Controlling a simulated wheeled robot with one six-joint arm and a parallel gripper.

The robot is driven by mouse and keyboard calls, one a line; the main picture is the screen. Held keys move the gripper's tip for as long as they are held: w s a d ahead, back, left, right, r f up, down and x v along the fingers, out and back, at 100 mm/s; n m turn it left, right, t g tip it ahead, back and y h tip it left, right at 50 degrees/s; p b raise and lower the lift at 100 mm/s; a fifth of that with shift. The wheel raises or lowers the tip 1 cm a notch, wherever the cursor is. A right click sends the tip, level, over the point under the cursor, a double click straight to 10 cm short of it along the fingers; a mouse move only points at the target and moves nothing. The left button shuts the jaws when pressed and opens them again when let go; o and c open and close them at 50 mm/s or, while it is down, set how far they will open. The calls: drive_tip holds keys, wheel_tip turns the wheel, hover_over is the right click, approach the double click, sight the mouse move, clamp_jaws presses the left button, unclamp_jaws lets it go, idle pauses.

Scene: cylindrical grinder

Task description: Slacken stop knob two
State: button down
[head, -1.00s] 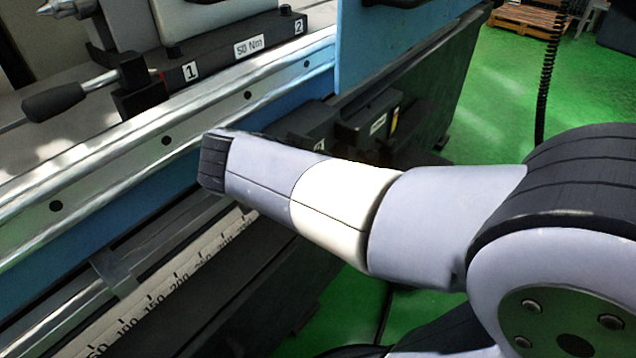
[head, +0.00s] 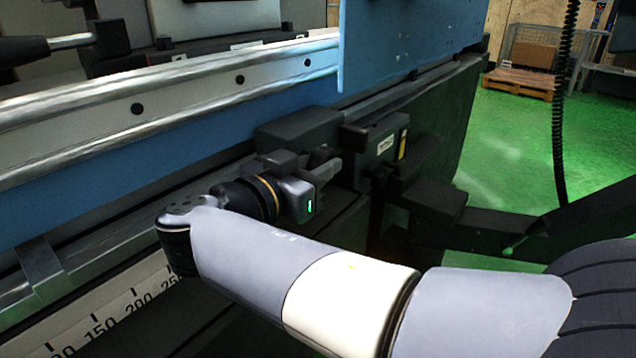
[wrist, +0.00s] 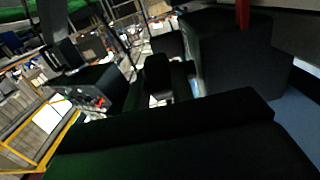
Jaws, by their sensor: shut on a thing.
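My gripper (head: 326,170) reaches up to the dark stop blocks on the machine's front, below the blue table side. It is shut on a small dark part there, which appears to be a stop knob. The fingers and dark surroundings hide most of that part, and I can read no number on it. A black stop block (head: 300,130) is just behind the gripper. A second block (head: 377,140) with a small label is to its right. The wrist view is dark, with a broad black shape (wrist: 180,140) across its lower part; the knob cannot be made out there.
The blue table side and its silver rail (head: 200,95) run above my arm. A blue panel (head: 405,45) hangs over the blocks. A printed scale (head: 110,315) lies at lower left. A dark bracket (head: 480,225) juts out at right, before open green floor.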

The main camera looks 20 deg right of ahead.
drive_tip(key=shift+b, duration=0.3)
drive_tip(key=c, duration=1.5)
unclamp_jaws()
drive_tip(key=p+v, duration=0.2)
drive_tip(key=v, duration=0.8)
drive_tip(key=shift+s+a+f+p, duration=0.25)
drive_tip(key=shift+a+p, duration=0.05)
drive_tip(key=shift+p, duration=0.05)
drive_tip(key=b+x, duration=0.2)
drive_tip(key=x, duration=0.8)
drive_tip(key=shift+w+d+r+b, duration=0.2)
drive_tip(key=shift+w+d+b, duration=0.05)
drive_tip(key=shift+d+b, duration=0.1)
drive_tip(key=shift+s+a, duration=0.1)
drive_tip(key=shift+a, duration=0.05)
